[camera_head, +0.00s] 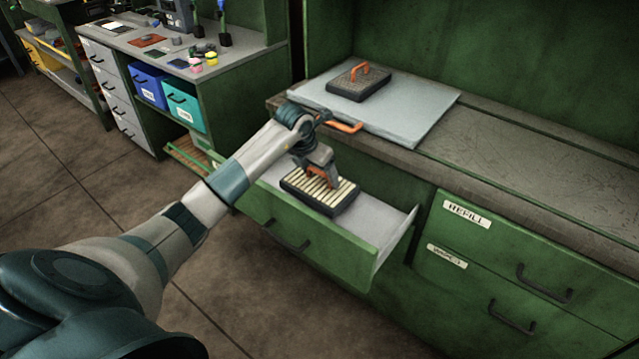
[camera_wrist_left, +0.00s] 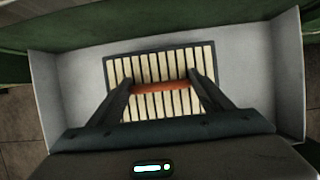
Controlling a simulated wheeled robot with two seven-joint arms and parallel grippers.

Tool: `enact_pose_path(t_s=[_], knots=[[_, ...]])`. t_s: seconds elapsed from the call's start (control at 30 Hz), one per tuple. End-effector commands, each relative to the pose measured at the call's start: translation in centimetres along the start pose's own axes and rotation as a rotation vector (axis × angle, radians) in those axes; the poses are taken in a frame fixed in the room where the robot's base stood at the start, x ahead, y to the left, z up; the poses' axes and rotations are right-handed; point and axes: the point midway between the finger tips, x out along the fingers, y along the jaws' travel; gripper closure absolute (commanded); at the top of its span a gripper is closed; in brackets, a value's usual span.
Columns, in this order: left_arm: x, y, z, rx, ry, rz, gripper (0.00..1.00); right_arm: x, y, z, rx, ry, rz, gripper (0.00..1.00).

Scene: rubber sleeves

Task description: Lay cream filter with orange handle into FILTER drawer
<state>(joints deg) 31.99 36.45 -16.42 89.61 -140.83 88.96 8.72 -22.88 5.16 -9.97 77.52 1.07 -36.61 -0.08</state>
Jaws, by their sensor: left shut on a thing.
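The cream filter (camera_head: 340,193) has a dark frame, cream slats and an orange handle (camera_wrist_left: 160,87). It is inside or just above the open green drawer (camera_head: 330,242); I cannot tell whether it touches the floor. My left gripper (camera_head: 322,178) is above the filter and shut on its handle. In the left wrist view the fingers of the left gripper (camera_wrist_left: 160,90) stand at both ends of the handle, and the filter's slats (camera_wrist_left: 145,65) show below. The drawer's pale interior (camera_wrist_left: 245,65) surrounds the filter. The drawer's label is not visible. My right gripper is not in view.
A dark filter (camera_head: 358,84) with an orange handle lies on a grey board (camera_head: 425,112) on the bench. Closed drawers, one labelled REFILL (camera_head: 466,213), are to the right. A workbench with a blue bin (camera_head: 148,84) and a teal bin (camera_head: 184,104) stands behind left.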

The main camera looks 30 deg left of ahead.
Motion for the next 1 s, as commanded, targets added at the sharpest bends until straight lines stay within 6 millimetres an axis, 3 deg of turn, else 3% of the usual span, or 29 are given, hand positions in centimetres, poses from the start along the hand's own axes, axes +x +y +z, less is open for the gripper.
enact_pose_path(t_s=[0.23,0.57,0.97,1.0], knots=[[0.4,-0.1,-0.1,-0.001,0.0,-0.001,0.69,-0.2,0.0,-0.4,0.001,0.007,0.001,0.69],[3.5,-0.1,-1.4,-0.001,-0.001,-0.001,0.69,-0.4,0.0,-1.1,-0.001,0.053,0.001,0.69],[3.9,0.0,-1.6,0.0,-0.002,0.001,0.69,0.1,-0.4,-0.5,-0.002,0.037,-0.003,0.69],[3.9,-0.1,-1.6,0.0,-0.001,0.0,0.18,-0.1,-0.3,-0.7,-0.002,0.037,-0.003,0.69]])
